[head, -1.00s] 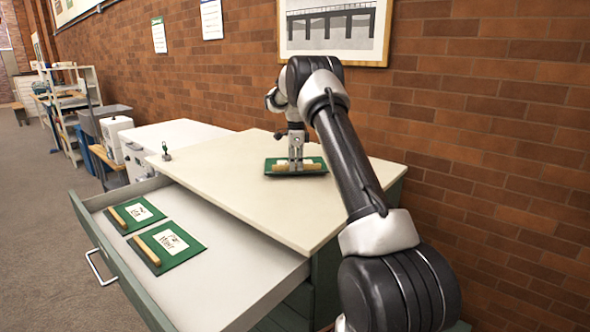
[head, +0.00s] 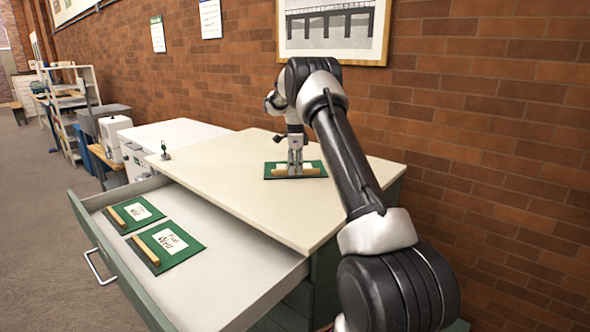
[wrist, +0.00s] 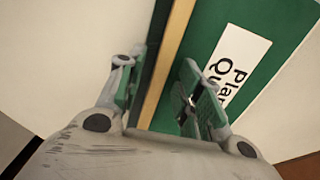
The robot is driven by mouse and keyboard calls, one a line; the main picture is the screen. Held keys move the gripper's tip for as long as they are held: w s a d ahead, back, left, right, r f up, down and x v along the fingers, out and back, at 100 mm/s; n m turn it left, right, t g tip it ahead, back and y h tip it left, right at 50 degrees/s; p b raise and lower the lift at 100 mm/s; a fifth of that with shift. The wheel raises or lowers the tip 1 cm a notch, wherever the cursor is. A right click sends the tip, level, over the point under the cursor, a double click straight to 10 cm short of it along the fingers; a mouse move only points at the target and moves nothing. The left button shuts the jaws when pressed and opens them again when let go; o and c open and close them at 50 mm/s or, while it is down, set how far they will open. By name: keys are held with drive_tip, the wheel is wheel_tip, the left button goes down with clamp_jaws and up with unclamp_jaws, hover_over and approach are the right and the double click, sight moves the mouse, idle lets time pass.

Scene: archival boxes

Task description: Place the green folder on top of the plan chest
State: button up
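The green folder (head: 272,168) with a wooden spine strip and a white label lies flat on the pale top of the plan chest (head: 220,180), towards its back right. In the wrist view the folder (wrist: 284,28) shows its label, partly hidden by a finger. My gripper (head: 295,171) points down over the spine strip. In the wrist view my gripper (wrist: 163,65) has one finger on each side of the strip, with gaps showing beside the wood, so it is open around it.
The chest's top drawer (head: 225,285) is pulled out and holds two more green folders (head: 128,213) (head: 166,246) with wooden strips. A brick wall (head: 480,130) with a framed picture runs behind. Much of the chest top is clear.

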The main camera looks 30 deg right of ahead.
wheel_tip(320, 180, up, 11)
drive_tip(key=s+a+r+n+t, duration=0.1)
drive_tip(key=s+a+r+n, duration=0.45)
drive_tip(key=s+r, duration=0.4)
drive_tip(key=s+a+r+n+t, duration=0.1)
drive_tip(key=s+a+r+n, duration=0.45)
drive_tip(key=s, duration=0.65)
drive_tip(key=s+a+f+n, duration=0.1)
drive_tip(key=s+n, duration=0.3)
drive_tip(key=s, duration=0.4)
drive_tip(key=s+a+f+n+t, duration=0.1)
drive_tip(key=s+f+n, duration=0.3)
drive_tip(key=s, duration=0.5)
drive_tip(key=s+a+f+n+t, duration=0.1)
drive_tip(key=s+a+f+n, duration=0.2)
drive_tip(key=s, duration=0.6)
drive_tip(key=shift+a+f+n, duration=0.2)
drive_tip(key=shift+f+n, duration=0.05)
drive_tip(key=shift+n, duration=0.25)
drive_tip(key=shift+s, duration=0.1)
drive_tip(key=shift+c, duration=0.4)
